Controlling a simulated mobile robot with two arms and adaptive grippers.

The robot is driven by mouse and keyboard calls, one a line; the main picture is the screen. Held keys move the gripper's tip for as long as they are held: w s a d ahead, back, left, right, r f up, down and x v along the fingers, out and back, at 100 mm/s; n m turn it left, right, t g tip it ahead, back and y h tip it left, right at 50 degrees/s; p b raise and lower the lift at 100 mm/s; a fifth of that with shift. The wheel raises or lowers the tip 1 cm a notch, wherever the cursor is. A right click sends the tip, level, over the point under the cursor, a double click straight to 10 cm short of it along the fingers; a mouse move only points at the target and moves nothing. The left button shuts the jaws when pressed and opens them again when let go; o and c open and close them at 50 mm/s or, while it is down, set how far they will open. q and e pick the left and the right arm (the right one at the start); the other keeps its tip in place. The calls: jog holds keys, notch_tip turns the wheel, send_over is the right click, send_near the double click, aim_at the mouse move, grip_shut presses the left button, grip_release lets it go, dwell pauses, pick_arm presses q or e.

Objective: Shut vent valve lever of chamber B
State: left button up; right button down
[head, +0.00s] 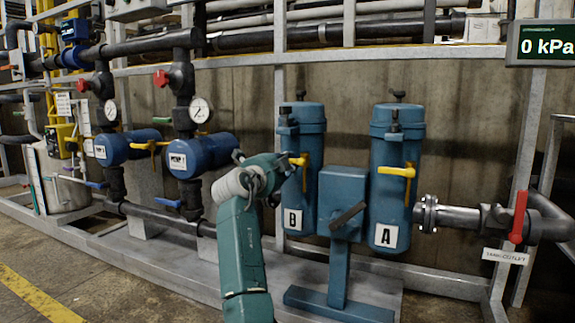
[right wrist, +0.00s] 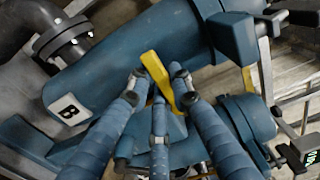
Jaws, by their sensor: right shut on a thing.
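Chamber B (head: 303,215) is the left blue cylinder, with a white "B" label that also shows in the right wrist view (right wrist: 67,109). Its yellow vent valve lever (head: 299,161) shows at its upper front. My right gripper (head: 281,168) is at this lever, and its own wrist hides part of the contact in the head view. In the right wrist view the fingers (right wrist: 160,82) close around the yellow lever (right wrist: 154,67), whose end sticks out past the fingertips. My left gripper is out of view.
Chamber A (head: 385,210), with its own yellow lever (head: 396,171), stands to the right. A blue box with a dark handle (head: 348,215) stands between the chambers. A red tank outlet lever (head: 518,217) is at far right. A display (head: 543,46) reads 0 kPa.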

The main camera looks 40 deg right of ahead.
jog(key=c, duration=1.5)
grip_release()
jog(key=v, duration=1.2)
